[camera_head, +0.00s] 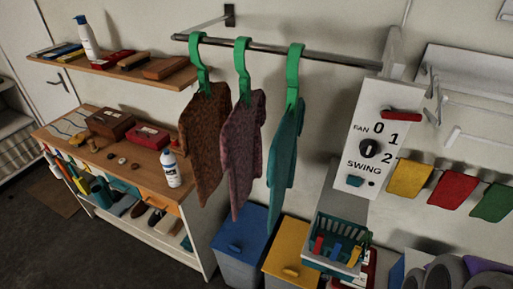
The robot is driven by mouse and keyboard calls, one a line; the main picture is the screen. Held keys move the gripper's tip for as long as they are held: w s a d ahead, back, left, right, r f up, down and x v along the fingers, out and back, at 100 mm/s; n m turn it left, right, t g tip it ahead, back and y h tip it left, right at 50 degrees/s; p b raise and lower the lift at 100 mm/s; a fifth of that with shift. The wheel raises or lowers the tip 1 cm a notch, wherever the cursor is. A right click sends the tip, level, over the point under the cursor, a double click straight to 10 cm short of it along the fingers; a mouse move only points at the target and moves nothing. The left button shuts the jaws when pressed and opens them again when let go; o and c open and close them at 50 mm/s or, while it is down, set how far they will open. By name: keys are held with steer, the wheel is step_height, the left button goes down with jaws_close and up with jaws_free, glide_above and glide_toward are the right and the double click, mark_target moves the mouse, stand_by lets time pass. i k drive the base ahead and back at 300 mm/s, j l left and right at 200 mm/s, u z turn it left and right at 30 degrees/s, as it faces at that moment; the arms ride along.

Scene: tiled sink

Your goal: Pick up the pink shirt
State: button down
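The pink shirt (242,150) is a dusky pink, patterned garment. It hangs from a green hanger (242,70) on a grey metal rail (270,49) that sticks out from the wall. It is the middle one of three hanging shirts. A brown shirt (203,145) hangs to its left and a teal shirt (285,155) to its right, each on its own green hanger. The pink shirt's left edge is close to the brown shirt.
Below the shirts stand a blue bin (238,243) and a yellow-lidded bin (288,248). A wooden counter (103,170) and shelf (125,77) hold boxes and bottles at left. A fan switch panel (368,140) and teal basket (337,240) are at right. Dark floor is clear at lower left.

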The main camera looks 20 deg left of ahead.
mark_target(242, 146)
steer(key=u, duration=1.45)
